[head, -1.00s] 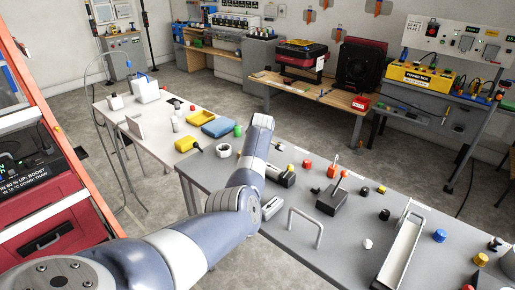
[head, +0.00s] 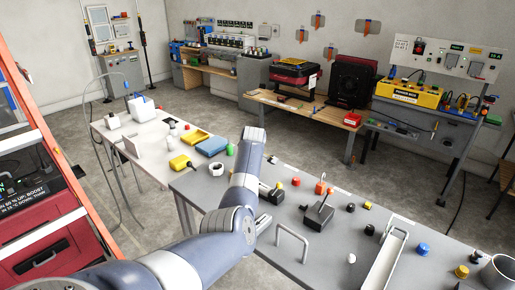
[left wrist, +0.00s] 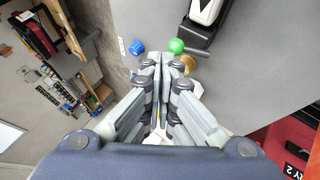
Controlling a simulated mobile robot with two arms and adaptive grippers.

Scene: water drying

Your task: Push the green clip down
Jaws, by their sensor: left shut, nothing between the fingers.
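A small round green piece (left wrist: 176,46) shows in the left wrist view, just beyond the fingertips of my left gripper (left wrist: 158,62). Whether it is the green clip I cannot tell. A small green piece also shows in the head view (head: 230,149), beside the blue tray; I cannot tell if it is the same one. My left gripper is shut and empty, with its fingers together. In the head view my left arm reaches over the grey table (head: 330,228), and its fingers are hidden. My right gripper is not in view.
In the left wrist view a blue knob (left wrist: 137,46) and a gold piece (left wrist: 188,62) lie near the green piece. In the head view a black box with a lever (head: 318,216), a metal handle (head: 293,238) and a long tray (head: 386,262) stand right of my arm.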

